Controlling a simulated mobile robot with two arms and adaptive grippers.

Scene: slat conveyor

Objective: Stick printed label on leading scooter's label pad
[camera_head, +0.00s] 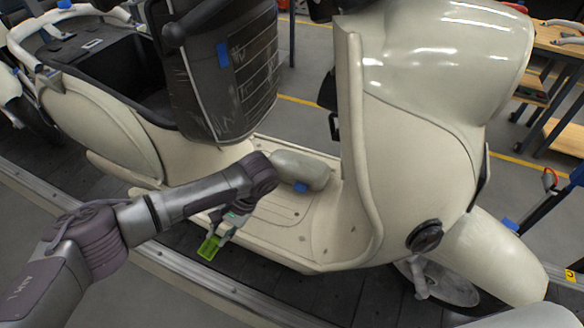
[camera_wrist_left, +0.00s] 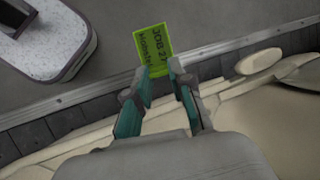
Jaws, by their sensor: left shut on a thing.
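My left gripper (camera_head: 222,232) is shut on a bright green printed label (camera_head: 208,248), low beside the scooter's floorboard. In the left wrist view the label (camera_wrist_left: 153,46) sticks out past the two fingertips (camera_wrist_left: 160,75), its dark print facing the camera. The label is apart from the scooter. The cream scooter (camera_head: 410,150) fills the head view, its front wheel to the right. I cannot make out its label pad. My right gripper is not in view.
The scooter stands on a dark slat conveyor (camera_head: 335,295) with a pale metal edge rail (camera_head: 200,290). A black seat (camera_head: 220,75) stands tilted up above the floorboard. Wooden workbenches (camera_head: 555,42) are at the back right.

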